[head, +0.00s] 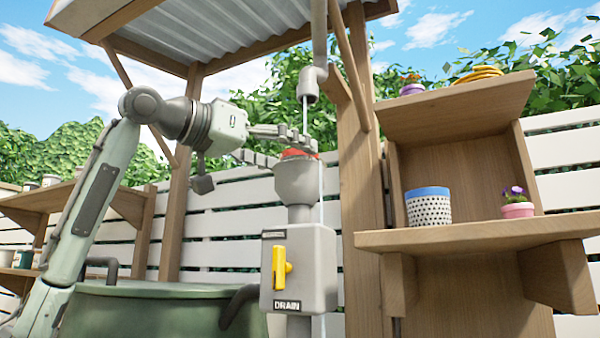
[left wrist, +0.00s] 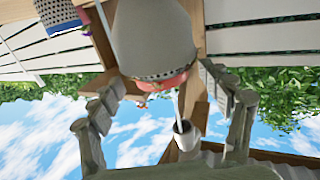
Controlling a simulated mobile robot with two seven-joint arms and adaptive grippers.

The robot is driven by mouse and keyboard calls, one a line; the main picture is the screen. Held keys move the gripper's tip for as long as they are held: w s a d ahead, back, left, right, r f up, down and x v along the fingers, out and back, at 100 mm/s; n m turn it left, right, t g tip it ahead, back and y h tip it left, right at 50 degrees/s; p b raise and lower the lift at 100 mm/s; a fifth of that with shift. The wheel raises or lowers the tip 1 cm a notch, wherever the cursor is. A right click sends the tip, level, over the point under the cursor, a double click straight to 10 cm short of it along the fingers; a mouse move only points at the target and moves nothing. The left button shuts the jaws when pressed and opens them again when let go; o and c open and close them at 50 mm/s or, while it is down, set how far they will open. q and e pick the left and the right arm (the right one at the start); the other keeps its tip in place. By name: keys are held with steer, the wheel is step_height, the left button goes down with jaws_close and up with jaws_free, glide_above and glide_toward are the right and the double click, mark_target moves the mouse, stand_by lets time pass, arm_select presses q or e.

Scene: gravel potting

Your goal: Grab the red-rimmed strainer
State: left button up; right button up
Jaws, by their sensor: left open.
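The red-rimmed strainer (head: 300,154) sits in the top of a grey funnel (head: 297,184) above the drain box. In the left wrist view, which is upside down, its red rim (left wrist: 172,84) and a perforated band show against the grey funnel (left wrist: 155,40). My left gripper (head: 290,150) is open at the strainer, its fingers partly in front of the rim in the head view. In the wrist view its fingers (left wrist: 163,88) stand on either side of the strainer, apparently apart from it. My right gripper is out of view.
A grey pipe (head: 309,84) hangs above the strainer, with a thin pale line below it. The drain box (head: 312,265) has a yellow lever (head: 281,268). A green tank (head: 150,308) stands left. A blue-rimmed perforated pot (head: 428,211) and pink flowerpot (head: 517,211) stand on the right shelf.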

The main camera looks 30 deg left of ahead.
mark_target(287, 155)
arm_select(q)
steer(key=x, duration=0.3)
steer(key=shift+w, duration=0.15)
steer(key=shift+c, duration=0.4)
steer(key=c, duration=1.2)
